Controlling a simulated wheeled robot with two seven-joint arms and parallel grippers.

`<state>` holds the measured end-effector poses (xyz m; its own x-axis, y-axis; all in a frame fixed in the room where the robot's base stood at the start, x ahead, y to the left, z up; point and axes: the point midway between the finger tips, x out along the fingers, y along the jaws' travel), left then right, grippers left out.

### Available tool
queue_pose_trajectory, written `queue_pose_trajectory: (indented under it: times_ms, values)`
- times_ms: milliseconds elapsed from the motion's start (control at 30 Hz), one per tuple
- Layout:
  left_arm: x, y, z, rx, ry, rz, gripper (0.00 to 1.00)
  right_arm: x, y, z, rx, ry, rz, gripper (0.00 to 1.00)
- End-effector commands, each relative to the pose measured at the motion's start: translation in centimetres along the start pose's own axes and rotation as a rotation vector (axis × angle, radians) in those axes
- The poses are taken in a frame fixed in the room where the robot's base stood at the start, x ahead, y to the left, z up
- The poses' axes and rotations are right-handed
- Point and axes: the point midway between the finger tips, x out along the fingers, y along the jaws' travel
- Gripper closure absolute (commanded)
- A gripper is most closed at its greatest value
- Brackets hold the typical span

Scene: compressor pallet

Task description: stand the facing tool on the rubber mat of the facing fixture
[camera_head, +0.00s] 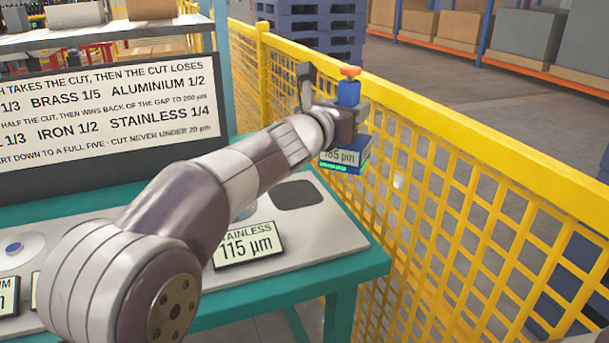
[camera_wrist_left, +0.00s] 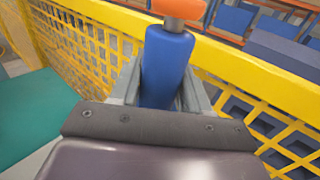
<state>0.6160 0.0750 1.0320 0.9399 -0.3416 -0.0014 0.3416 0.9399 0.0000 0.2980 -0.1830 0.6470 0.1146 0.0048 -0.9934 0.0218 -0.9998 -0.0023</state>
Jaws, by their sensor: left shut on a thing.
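The facing tool (camera_head: 348,93) has a blue handle, an orange knob on top and a blue block below with a display reading 185 µm. My left gripper (camera_head: 354,112) is shut on its handle and holds it in the air, roughly upright, beyond the bench's right edge near the yellow fence. In the left wrist view the blue handle (camera_wrist_left: 166,65) stands between the fingers. The dark rubber mat (camera_head: 299,194) lies on a light grey plate (camera_head: 330,233), beside a sign reading STAINLESS 115 µm (camera_head: 248,245). My left arm hides part of the plate. My right gripper is out of view.
The teal bench (camera_head: 368,268) carries a board of printed cutting rules (camera_head: 100,110) at the back. A round pale disc (camera_head: 20,248) lies at the left. The yellow mesh fence (camera_head: 450,140) runs close along the right, with blue pallets (camera_head: 315,25) behind it.

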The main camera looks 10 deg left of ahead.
Motion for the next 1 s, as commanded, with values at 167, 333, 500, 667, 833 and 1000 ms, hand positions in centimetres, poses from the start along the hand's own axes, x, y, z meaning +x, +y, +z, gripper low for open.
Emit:
queue_pose_trajectory:
  times_ms: [167, 333, 500, 667, 833, 1000]
  values:
    - [-0.2, 2.1, -0.9, 0.000, -0.005, 0.003, 1.00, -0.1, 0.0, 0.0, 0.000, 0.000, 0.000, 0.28]
    - [-0.4, 6.1, -3.4, 0.000, -0.003, 0.005, 1.00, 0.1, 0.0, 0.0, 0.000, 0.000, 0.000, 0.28]
    - [-0.6, 9.8, -5.6, 0.001, -0.005, 0.002, 1.00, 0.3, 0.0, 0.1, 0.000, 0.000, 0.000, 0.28]
    - [-0.7, 11.4, -6.5, 0.002, -0.007, 0.001, 1.00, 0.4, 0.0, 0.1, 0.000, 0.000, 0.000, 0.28]
    - [-0.7, 11.6, -8.1, 0.000, -0.006, -0.001, 1.00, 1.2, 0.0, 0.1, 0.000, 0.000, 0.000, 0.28]
    - [-0.7, 11.6, -10.7, 0.001, -0.007, -0.001, 1.00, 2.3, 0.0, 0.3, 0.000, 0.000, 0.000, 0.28]
